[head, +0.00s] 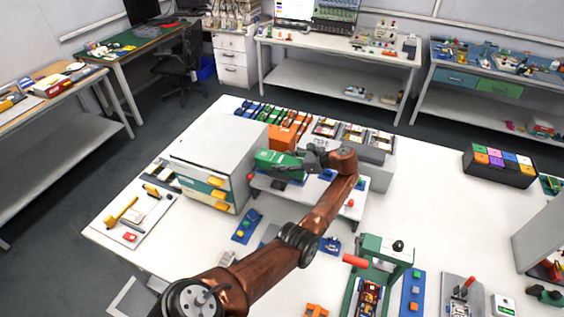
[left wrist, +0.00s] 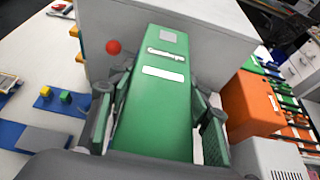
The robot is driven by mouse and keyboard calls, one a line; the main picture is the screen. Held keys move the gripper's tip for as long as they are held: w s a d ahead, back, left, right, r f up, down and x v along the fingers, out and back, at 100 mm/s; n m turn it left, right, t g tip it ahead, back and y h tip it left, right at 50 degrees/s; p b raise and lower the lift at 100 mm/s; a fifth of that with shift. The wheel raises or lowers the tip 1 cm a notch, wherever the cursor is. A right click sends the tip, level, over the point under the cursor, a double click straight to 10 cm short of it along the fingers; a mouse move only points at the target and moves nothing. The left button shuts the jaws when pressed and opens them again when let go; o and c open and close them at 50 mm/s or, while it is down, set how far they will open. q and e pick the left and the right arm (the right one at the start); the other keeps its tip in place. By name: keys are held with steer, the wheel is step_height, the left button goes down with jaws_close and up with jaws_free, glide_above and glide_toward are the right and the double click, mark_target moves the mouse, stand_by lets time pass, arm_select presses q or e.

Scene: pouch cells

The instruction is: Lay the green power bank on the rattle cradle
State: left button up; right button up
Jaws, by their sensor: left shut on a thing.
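The green power bank (head: 277,162) is held in my left gripper (head: 304,162), above a white raised stand with red knobs (head: 318,200). That stand may be the rattle cradle; I cannot tell for sure. In the left wrist view the power bank (left wrist: 160,100) lies lengthwise between the two fingers of my left gripper (left wrist: 158,118), its pale labels facing the camera. Whether its underside touches anything is hidden. My arm covers part of the stand. My right gripper is not in view.
A white cabinet with yellow handles (head: 205,165) stands close to the left of the power bank. A green press (head: 385,255) is at the front.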

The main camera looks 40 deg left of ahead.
arm_select(q)
steer(key=shift+f+b, duration=0.4)
steer(key=shift+f, duration=0.8)
steer(key=o, duration=1.3)
steer(key=shift+o, duration=1.2)
steer(key=shift+f, duration=0.1)
steer(key=v, duration=1.2)
